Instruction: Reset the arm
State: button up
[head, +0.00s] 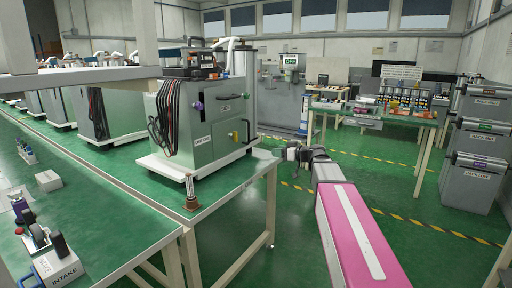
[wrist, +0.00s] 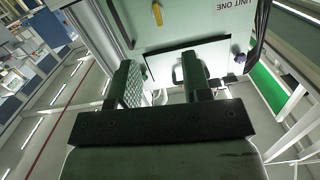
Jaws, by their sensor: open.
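My gripper (wrist: 160,76) is open in the wrist view, with its two dark fingers apart and nothing between them. In the head view my gripper (head: 293,152) is small, at the end of my pink arm, over the green floor just right of the near bench. A grey machine labelled UNIT ONE (head: 203,120) stands on a white base on that bench, left of my gripper. The machine also shows upside down in the wrist view (wrist: 200,28), beyond the fingers. My gripper appears apart from it.
The green bench (head: 110,215) holds an INTAKE block (head: 60,268), a small brown-topped post (head: 191,195) near its corner, and more machines behind. A second bench (head: 400,118) with bottles stands at the back right. Stacked grey bins (head: 475,150) stand at right. The floor between is clear.

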jog(key=s+d+f+m+g+h, duration=0.1)
jog(key=s+f+m+g+h, duration=0.15)
jog(key=s+f, duration=0.5)
jog(key=s+d+f+m+g+h, duration=0.15)
jog(key=s+f+h, duration=0.25)
jog(key=f, duration=0.6)
jog(key=s+f+m+g+h, duration=0.3)
jog(key=s+f, duration=0.3)
jog(key=f, duration=0.3)
jog(key=s+d+f+m+g+h, duration=0.2)
jog(key=s+d+f+m+h, duration=0.1)
jog(key=s+d+f, duration=0.3)
jog(key=shift+s+f+h, duration=0.3)
jog(key=shift+s+h, duration=0.45)
jog(key=shift+s, duration=0.4)
